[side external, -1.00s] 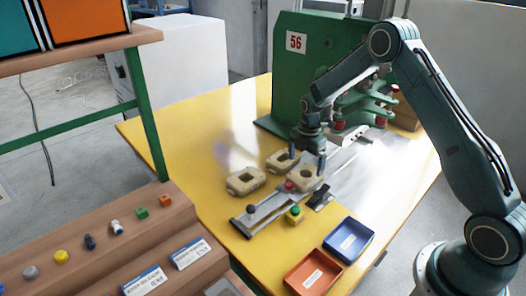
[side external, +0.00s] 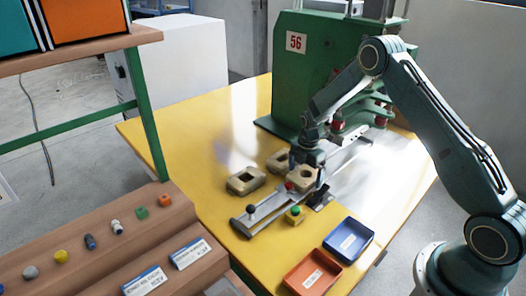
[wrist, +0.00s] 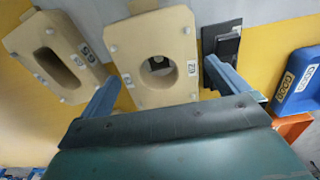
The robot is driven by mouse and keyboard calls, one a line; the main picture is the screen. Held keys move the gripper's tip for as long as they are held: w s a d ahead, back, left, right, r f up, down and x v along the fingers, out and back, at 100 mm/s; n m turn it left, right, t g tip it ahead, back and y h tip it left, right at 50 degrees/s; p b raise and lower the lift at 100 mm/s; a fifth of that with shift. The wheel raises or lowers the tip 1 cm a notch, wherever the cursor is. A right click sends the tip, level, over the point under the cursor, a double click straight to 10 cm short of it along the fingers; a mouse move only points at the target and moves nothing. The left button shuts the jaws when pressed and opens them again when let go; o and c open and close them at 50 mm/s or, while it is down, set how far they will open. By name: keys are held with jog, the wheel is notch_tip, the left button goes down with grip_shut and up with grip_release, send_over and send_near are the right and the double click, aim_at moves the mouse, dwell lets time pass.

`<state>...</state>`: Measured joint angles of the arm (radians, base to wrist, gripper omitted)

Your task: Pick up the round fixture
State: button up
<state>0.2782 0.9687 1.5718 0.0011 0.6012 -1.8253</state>
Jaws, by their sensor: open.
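The round fixture is a tan block with a round hole; it (side external: 298,185) sits at the middle of the yellow table in the side view. It also shows in the wrist view (wrist: 158,36), between the two fingers. My gripper (side external: 307,168) is open, low over this block with a finger on either side. In the wrist view my gripper's fingers (wrist: 163,75) flank the block's near part. I cannot tell whether they touch it.
A tan block with an elongated hole (wrist: 68,42) lies close on the left, and a square-holed one (side external: 236,185) lies farther left. A green machine (side external: 290,85) stands behind. A blue bin (side external: 362,232) and an orange bin (side external: 298,281) are in front. A green button (side external: 296,211) sits nearby.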

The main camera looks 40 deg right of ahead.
jog(key=c, duration=1.1)
jog(key=shift+r, duration=0.2)
jog(key=shift+c, duration=0.2)
notch_tip(320, 180, up, 20)
jog(key=shift+f, duration=0.15)
dwell(0.3)
jog(key=shift+r, duration=2.5)
